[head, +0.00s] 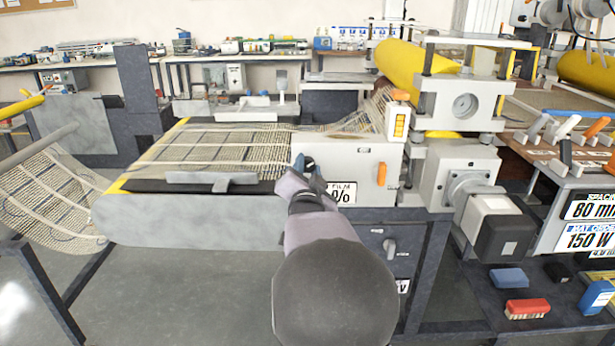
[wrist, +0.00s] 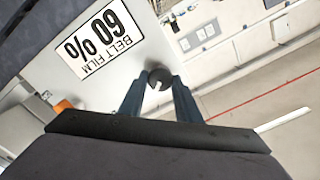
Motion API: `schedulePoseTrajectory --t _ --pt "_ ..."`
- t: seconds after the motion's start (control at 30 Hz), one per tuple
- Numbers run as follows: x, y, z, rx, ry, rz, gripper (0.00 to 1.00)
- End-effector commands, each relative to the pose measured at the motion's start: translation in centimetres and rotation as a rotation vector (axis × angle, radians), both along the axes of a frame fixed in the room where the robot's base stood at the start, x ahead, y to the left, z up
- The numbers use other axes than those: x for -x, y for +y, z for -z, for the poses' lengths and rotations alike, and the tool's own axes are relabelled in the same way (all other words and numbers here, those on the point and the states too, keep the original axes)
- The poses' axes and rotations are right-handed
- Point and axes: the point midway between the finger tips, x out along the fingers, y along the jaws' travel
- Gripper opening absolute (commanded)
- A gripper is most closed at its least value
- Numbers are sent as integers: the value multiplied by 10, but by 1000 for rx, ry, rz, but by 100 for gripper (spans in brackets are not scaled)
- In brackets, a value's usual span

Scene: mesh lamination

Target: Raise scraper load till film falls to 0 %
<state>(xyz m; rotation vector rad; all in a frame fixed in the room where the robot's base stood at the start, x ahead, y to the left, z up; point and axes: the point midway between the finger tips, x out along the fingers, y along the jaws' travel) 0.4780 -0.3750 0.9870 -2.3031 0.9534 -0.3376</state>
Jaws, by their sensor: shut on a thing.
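The belt film sign (head: 342,193) is on the light grey machine panel (head: 362,155), partly hidden by my gripper in the head view. In the wrist view the sign (wrist: 92,42) appears turned over and reads BELT FILM 60 %. My gripper (head: 306,165) is at the panel's left part. In the wrist view my gripper (wrist: 159,86) is shut on a dark round knob (wrist: 160,78), its two fingers on either side. My arm hides most of the knob in the head view. No part is labelled as the scraper.
A mesh belt (head: 215,150) runs left of the panel. An orange lever (head: 382,173) and a white housing with an orange-yellow indicator (head: 399,125) are at the panel's right. A yellow roller (head: 405,65) is above. A red brush (head: 527,308) and blue block (head: 508,278) lie lower right.

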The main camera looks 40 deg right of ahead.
Motion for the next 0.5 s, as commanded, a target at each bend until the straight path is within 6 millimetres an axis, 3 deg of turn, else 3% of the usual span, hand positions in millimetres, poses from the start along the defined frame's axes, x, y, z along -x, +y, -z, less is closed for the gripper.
schedulePoseTrajectory --t 0.5 --pt "1 0 1 -102 -100 2 8"
